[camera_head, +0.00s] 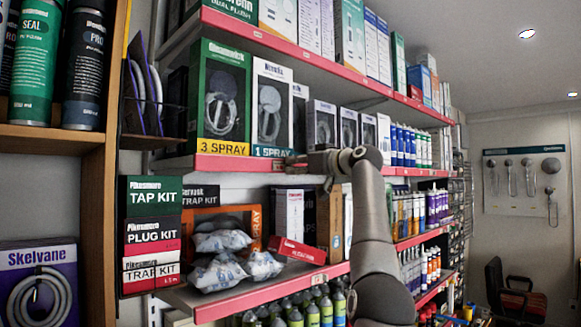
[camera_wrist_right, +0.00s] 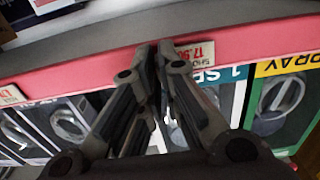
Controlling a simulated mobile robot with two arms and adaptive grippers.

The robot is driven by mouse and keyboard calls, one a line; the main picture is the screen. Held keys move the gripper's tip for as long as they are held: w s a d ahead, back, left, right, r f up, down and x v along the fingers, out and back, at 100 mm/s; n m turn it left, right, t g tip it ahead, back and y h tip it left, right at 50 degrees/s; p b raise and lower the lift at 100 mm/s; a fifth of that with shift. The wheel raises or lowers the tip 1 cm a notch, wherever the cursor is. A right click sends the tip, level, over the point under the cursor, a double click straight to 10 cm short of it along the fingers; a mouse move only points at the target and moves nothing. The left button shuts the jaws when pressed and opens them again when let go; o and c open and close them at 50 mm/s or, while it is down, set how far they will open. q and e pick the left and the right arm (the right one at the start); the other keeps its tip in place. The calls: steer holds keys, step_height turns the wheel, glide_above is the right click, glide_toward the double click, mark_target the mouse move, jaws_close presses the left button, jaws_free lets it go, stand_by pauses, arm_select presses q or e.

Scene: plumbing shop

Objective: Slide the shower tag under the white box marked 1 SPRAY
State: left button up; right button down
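The white box marked 1 SPRAY (camera_head: 272,105) stands on the upper shelf, right of the green 3 SPRAY box (camera_head: 219,103). My right gripper (camera_head: 303,161) is at the red shelf edge, below and right of the 1 SPRAY box. In the right wrist view, which is upside down, its fingertips (camera_wrist_right: 160,46) are together against the red edge. The shower tag (camera_wrist_right: 195,52), with "SHO" and "17.9" readable, sits right beside them, partly hidden by a finger. It lies along one end of the 1 SPRAY box's band (camera_wrist_right: 222,74). My left gripper is not in view.
The red shelf edge (camera_wrist_right: 90,66) runs clear to the left in the wrist view, up to another price tag (camera_wrist_right: 10,95). Smaller boxes (camera_head: 322,124) stand right of the 1 SPRAY box. A lower shelf holds plastic bags (camera_head: 222,241) and boxes.

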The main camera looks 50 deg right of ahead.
steer(key=shift+r, duration=0.15)
steer(key=c, duration=1.7)
jaws_free()
steer(key=shift+o, duration=0.3)
steer(key=shift+s, duration=0.1)
steer(key=s+a, duration=0.1)
steer(key=s, duration=1.1)
steer(key=shift+a, duration=0.25)
